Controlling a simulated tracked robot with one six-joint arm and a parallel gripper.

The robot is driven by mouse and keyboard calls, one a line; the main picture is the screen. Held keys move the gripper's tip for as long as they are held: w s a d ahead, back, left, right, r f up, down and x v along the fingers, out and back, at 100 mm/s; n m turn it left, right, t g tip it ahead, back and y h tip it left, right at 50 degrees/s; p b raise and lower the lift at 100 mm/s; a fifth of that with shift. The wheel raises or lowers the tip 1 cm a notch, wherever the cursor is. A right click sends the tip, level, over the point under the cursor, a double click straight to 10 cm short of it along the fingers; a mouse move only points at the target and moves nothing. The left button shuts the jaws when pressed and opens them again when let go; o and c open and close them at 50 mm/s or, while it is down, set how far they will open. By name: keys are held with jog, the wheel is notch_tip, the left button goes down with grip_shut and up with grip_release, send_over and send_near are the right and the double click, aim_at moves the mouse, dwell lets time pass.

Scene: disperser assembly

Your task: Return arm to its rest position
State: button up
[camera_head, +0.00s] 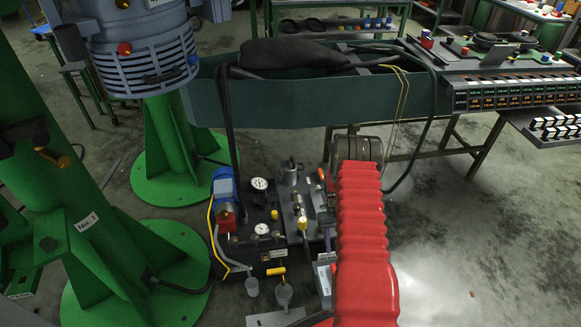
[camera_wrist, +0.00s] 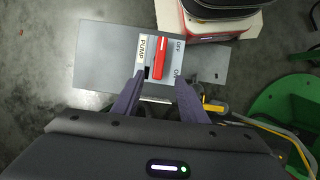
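My gripper (camera_wrist: 160,84) shows in the wrist view with its two purple fingers apart and nothing between the tips. Just beyond the tips is a grey pump switch plate (camera_wrist: 110,55) with a red lever (camera_wrist: 159,58). The labels PUMP, OFF and ON are legible beside the lever. A gap shows on each side of the lever; I cannot tell how far the tips are above the plate. In the head view my red-sleeved arm (camera_head: 362,225) reaches down at the centre right. The gripper fingers cannot be made out there.
A blue motor (camera_head: 224,187), gauges (camera_head: 262,230) and valves stand left of my arm. A dark green trough (camera_head: 300,100) lies beyond it. Green pedestals (camera_head: 172,160) stand at left, and a control desk (camera_head: 515,90) at right. Open floor (camera_head: 490,240) lies right of my arm.

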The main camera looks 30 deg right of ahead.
jog(key=s+a+r+t, duration=0.15)
jog(key=a+r, duration=0.35)
jog(key=r, duration=0.7)
jog(key=s+a+r+h, duration=0.15)
jog(key=a+r, duration=0.35)
jog(key=r, duration=0.6)
jog(key=s+a+r+t+y, duration=0.15)
jog(key=a+r, duration=0.45)
jog(key=r, duration=0.6)
jog(key=s+a+r+n+t, duration=0.1)
jog(key=s+a+r+t, duration=0.1)
jog(key=r, duration=0.5)
jog(key=s+a+r+n+t, duration=0.1)
jog(key=s+a+r+t, duration=0.1)
jog(key=s+a+r, duration=0.3)
jog(key=s+a+r+n+t+h, duration=0.1)
jog(key=s+a+r, duration=0.3)
jog(key=r, duration=0.5)
jog(key=shift+s+a+t, duration=0.25)
jog(key=shift+a+t, duration=0.65)
jog(key=shift+a, duration=0.2)
jog(key=shift+c, duration=1)
